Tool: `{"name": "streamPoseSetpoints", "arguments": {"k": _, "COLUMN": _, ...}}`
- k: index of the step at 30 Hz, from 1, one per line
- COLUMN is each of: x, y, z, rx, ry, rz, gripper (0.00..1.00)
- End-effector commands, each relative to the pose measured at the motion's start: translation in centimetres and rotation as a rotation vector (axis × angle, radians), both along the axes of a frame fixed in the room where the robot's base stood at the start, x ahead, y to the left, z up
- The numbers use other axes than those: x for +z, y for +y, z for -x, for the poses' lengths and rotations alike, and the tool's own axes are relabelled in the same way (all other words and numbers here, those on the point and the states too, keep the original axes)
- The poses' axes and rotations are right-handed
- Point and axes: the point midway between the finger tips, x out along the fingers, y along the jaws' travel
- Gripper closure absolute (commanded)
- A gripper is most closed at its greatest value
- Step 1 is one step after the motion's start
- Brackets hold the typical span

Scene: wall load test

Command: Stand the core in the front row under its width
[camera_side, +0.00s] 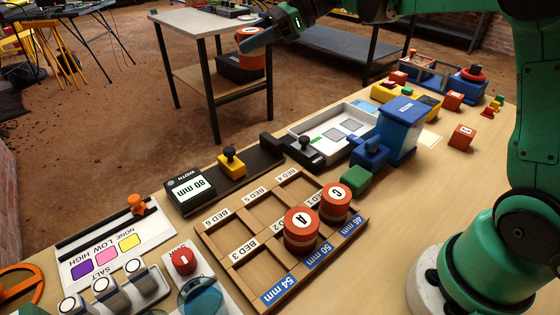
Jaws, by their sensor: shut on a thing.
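My gripper (258,38) is at the top of the view, high above the bench, shut on a red core (253,62). The blue finger hides part of this core, and no letter on it can be read. The wooden rack (229,258) stands on the bench, far below and in front of the gripper. Its front row has blue labels of 54 mm (280,289), 50 mm (317,256) and 46 mm (350,226). Red core A (301,237) stands upright by the 50 mm label, and red core C (336,208) by the 46 mm label. The bed by 54 mm looks empty.
The width gauge (189,190) reads 80 mm, with a yellow slide (232,166) on its dark rail. A white tray (297,131), a blue press-like block (401,130) and a green block (356,181) stand behind the rack. A red button (183,262) is at its left.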

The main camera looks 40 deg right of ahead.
Motion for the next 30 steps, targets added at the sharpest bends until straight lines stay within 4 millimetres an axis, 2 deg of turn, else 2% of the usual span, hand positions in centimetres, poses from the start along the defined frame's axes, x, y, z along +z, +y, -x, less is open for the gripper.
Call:
{"name": "streamPoseSetpoints", "arguments": {"k": 5, "x": 1.4, "y": 0.2, "z": 1.2, "rx": -0.247, "ry": -0.001, "rz": -0.001, "gripper": 1.00}}
{"name": "streamPoseSetpoints", "arguments": {"k": 12, "x": 2.5, "y": -0.7, "z": 3.6, "rx": -0.578, "ry": 0.000, "rz": -0.001, "gripper": 1.00}}
{"name": "streamPoseSetpoints", "arguments": {"k": 18, "x": 2.9, "y": -1.7, "z": 5.4, "rx": -0.756, "ry": -0.001, "rz": -0.001, "gripper": 1.00}}
{"name": "streamPoseSetpoints", "arguments": {"k": 25, "x": 2.6, "y": -2.1, "z": 6.1, "rx": -0.787, "ry": 0.002, "rz": -0.002, "gripper": 1.00}}
{"name": "streamPoseSetpoints", "arguments": {"k": 30, "x": 1.3, "y": -1.3, "z": 7.0, "rx": -0.574, "ry": 0.001, "rz": -0.004, "gripper": 1.00}}
